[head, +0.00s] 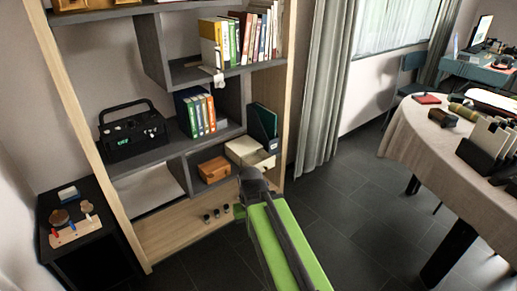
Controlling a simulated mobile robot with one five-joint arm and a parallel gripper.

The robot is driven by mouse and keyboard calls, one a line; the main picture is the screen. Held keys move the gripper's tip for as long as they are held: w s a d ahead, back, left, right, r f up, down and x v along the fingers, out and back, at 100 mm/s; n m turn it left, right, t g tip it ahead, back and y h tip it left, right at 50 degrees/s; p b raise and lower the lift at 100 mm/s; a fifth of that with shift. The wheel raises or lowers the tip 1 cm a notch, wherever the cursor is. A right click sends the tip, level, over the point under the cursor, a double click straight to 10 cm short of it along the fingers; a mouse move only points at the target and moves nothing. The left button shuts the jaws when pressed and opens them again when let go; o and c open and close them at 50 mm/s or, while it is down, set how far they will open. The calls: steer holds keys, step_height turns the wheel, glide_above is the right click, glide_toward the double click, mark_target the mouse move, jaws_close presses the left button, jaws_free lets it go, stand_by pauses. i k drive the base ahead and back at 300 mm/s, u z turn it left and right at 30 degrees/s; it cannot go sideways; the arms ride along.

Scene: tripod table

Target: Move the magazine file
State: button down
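A dark teal upright holder (263,126), which looks like the magazine file, stands in the right-hand compartment of the shelf unit, near the right side panel. Its contents are too small to make out. My green arm reaches up from the bottom of the head view, and my gripper (250,181) is at its dark far end. In the picture the gripper lies below the teal holder, in front of the lower shelves, and appears apart from it. Its fingers are too small and dark to tell whether they are open or shut. No held object can be made out.
A cream box (245,151) and a brown box (213,169) sit below the holder. Binders (200,113) stand to its left, beside a black radio (132,131). A clothed table (404,126) is at right. Dark floor (345,205) lies open between shelf and table.

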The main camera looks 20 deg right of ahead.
mark_target(255, 130)
steer(key=u, duration=0.15)
steer(key=i, duration=1)
steer(key=u, duration=0.05)
